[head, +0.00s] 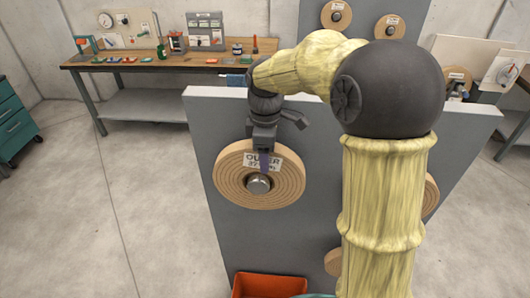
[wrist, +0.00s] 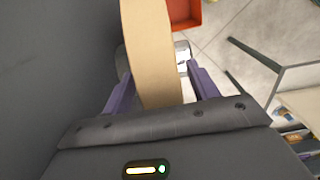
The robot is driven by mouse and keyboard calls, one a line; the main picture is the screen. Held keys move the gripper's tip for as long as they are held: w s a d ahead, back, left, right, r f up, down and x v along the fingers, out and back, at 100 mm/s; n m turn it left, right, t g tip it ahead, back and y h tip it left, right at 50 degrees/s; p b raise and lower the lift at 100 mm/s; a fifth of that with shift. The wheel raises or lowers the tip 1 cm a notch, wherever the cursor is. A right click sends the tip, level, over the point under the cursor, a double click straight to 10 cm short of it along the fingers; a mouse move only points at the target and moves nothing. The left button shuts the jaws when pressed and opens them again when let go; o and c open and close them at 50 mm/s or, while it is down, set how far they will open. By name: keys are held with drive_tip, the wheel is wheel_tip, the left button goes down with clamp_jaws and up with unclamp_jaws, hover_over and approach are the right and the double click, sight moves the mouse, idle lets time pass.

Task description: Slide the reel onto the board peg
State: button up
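The wooden reel (head: 230,180), with a white label reading "OUTER", stands upright in front of the grey board (head: 315,140). A silver peg end (head: 258,184) shows at its centre. In the wrist view the reel (wrist: 150,55) is edge-on, and silver metal (wrist: 182,57) shows on both sides of it, toward the board and away from it. My gripper (head: 264,160) is at the top of the reel. The inside of the hub is hidden.
An orange bin (head: 268,286) sits below the board. Other reels (head: 334,262) are partly hidden behind my arm at the board's right side. A workbench (head: 165,62) with tools stands behind at left.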

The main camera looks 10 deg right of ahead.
drive_tip(key=shift+s, duration=0.15)
drive_tip(key=shift+r, duration=0.35)
wheel_tip(320, 180, up, 17)
drive_tip(key=b, duration=0.1)
drive_tip(key=shift+f, duration=0.15)
